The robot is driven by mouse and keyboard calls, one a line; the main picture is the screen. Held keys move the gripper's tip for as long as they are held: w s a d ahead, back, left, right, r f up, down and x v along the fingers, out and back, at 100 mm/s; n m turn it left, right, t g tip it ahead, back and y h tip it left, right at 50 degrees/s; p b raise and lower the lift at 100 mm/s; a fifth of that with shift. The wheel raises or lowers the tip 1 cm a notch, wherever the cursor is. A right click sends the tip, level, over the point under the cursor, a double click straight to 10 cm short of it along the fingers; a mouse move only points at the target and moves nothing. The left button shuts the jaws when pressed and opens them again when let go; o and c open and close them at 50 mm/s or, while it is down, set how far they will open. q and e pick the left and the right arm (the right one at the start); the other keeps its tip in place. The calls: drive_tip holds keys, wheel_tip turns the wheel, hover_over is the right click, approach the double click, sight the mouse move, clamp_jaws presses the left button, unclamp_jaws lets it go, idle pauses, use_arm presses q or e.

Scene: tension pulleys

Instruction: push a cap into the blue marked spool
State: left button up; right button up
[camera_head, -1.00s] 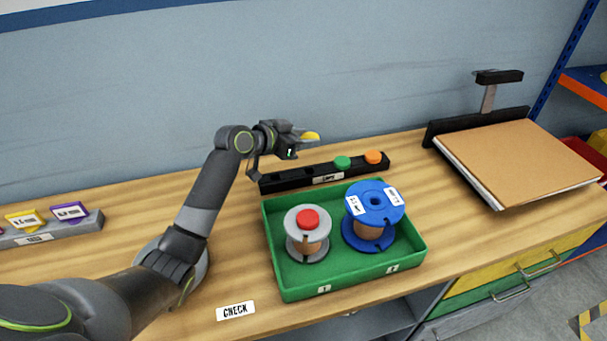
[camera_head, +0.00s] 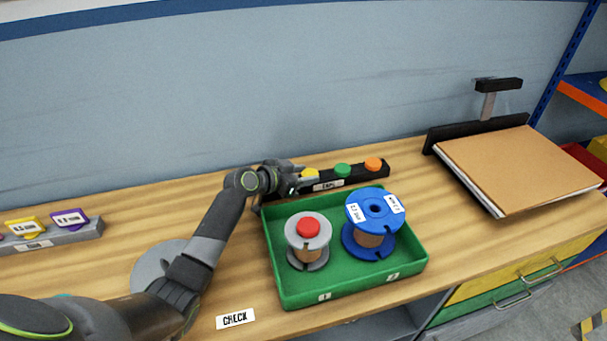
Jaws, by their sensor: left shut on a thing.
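The blue spool (camera_head: 383,207) stands upright in the right part of the green tray (camera_head: 346,290), with white labels on its top flange. Its centre hole is open and dark. A grey spool (camera_head: 297,241) with a red cap (camera_head: 308,227) in its top stands to its left. My left gripper (camera_head: 304,177) is shut on the yellow cap (camera_head: 311,173) at the black caps rack (camera_head: 331,184), behind the tray. A green cap (camera_head: 342,170) and an orange cap (camera_head: 373,164) sit in the rack to the right. Whether the yellow cap touches the rack is unclear. My right gripper is out of view.
A grey holder with a yellow tag (camera_head: 24,225) and a purple tag (camera_head: 69,217) is at the left. A CHECK label (camera_head: 235,319) lies by the front edge. A large brown board (camera_head: 520,165) lies at the right.

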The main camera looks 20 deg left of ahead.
use_arm(q)
drive_tip(key=shift+f, duration=0.15)
drive_tip(key=o, duration=0.9)
drive_tip(key=shift+o, duration=0.2)
drive_tip(key=shift+s, duration=0.1)
drive_tip(key=p+v, duration=0.4)
drive_tip(key=v, duration=0.3)
drive_tip(key=shift+s, duration=0.4)
drive_tip(key=p+v, duration=0.2)
drive_tip(key=v, duration=0.7)
drive_tip(key=shift+s+a, duration=0.25)
drive_tip(key=shift+s, duration=0.05)
